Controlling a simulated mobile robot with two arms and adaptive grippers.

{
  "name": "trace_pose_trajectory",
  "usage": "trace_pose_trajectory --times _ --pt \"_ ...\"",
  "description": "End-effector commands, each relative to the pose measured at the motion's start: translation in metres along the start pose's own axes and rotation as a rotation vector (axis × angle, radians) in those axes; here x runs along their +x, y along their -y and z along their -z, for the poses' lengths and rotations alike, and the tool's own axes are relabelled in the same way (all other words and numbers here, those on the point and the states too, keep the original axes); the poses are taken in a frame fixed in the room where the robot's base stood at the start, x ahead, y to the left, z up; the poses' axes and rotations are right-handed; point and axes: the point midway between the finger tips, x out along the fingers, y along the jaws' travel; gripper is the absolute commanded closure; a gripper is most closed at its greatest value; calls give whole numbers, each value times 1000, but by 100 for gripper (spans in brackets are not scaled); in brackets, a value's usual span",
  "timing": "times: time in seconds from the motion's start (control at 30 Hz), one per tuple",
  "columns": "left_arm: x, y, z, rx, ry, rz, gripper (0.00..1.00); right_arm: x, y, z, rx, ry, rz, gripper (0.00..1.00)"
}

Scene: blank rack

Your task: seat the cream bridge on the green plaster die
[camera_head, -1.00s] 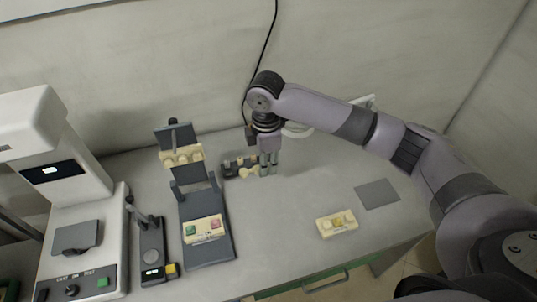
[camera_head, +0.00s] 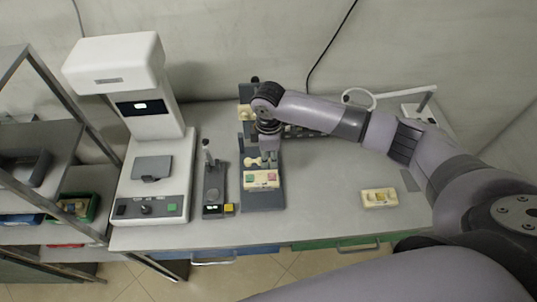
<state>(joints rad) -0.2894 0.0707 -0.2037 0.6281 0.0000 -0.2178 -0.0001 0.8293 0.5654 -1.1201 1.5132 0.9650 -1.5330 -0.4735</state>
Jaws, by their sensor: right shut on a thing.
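My right gripper (camera_head: 268,161) points down over the dark stand and is shut on the cream bridge (camera_head: 250,161), a small pale piece sticking out to the left of the fingers. The green plaster die (camera_head: 250,181) sits in the left part of a cream block (camera_head: 261,184) on the front of the stand, with a pink die (camera_head: 272,176) at its right. The bridge is just behind and above the green die and looks apart from it. The fingers hide part of the bridge. My left gripper is out of view.
The dark hinged stand (camera_head: 264,203) has an upright back with a cream part. A small dark device (camera_head: 214,192) stands close at its left, then a white machine (camera_head: 150,130). A cream block with a yellow part (camera_head: 379,197) lies at right. The table between is clear.

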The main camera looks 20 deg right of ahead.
Motion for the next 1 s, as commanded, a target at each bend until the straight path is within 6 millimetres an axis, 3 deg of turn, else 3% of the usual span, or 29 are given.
trace_pose_trajectory --times 0.2,0.7,1.0 --pt "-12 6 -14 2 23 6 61 -3 0 0 2 -1 2 100" --pt "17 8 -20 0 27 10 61 49 0 0 3 0 1 100" --pt "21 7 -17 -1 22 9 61 58 0 0 2 -1 0 100"
